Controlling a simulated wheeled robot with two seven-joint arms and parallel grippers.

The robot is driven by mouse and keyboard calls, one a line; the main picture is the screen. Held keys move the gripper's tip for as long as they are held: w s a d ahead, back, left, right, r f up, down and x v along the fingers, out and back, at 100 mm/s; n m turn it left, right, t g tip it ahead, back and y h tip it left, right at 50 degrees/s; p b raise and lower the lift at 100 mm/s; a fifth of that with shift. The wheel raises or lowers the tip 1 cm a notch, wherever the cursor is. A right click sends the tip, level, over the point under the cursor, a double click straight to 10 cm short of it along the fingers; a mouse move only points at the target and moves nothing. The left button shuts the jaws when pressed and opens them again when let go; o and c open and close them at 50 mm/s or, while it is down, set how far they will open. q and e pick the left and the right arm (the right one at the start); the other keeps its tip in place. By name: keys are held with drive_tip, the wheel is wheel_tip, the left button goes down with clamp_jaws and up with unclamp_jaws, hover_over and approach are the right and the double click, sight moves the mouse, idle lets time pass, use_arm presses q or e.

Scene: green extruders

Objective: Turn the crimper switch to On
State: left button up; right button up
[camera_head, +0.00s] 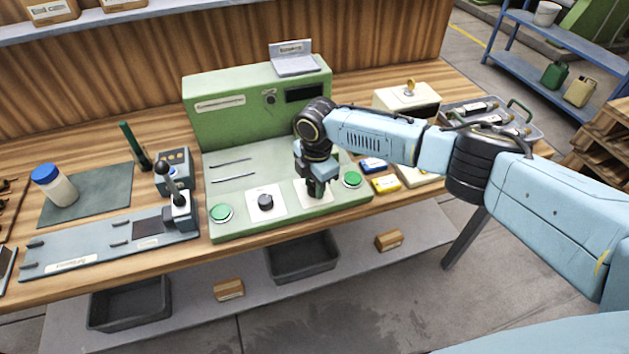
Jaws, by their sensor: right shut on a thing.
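The green machine (235,125) on the bench has a sloped front panel (232,187) with two green round buttons. A second white plate (326,199) lies under my right gripper (317,190). That gripper points down and is shut on the switch there, which it mostly hides. Labels are too small to read, so I cannot tell which switch is the crimper's or which way the held one points. My left gripper is not in view.
The right green button (352,180) is close beside my right gripper. The left green button (221,213) is clear. A joystick unit (175,195) stands to the left.

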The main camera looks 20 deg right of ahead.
drive_tip(key=m+p, duration=0.2)
drive_tip(key=shift+s+r+m+p, duration=0.1)
drive_tip(key=shift+m+p, duration=0.2)
drive_tip(key=shift+m, duration=0.1)
drive_tip(key=m+p, duration=0.2)
drive_tip(key=shift+a+m, duration=0.1)
drive_tip(key=shift+m, duration=0.3)
drive_tip(key=m+p, duration=0.1)
drive_tip(key=m, duration=0.1)
drive_tip(key=shift+m, duration=0.3)
drive_tip(key=shift+m+h+p, duration=0.3)
drive_tip(key=shift+m+p, duration=0.5)
drive_tip(key=shift+m, duration=0.7)
drive_tip(key=shift+f, duration=0.2)
drive_tip(key=o, duration=0.9)
drive_tip(key=shift+o, duration=0.2)
drive_tip(key=shift+r, duration=0.1)
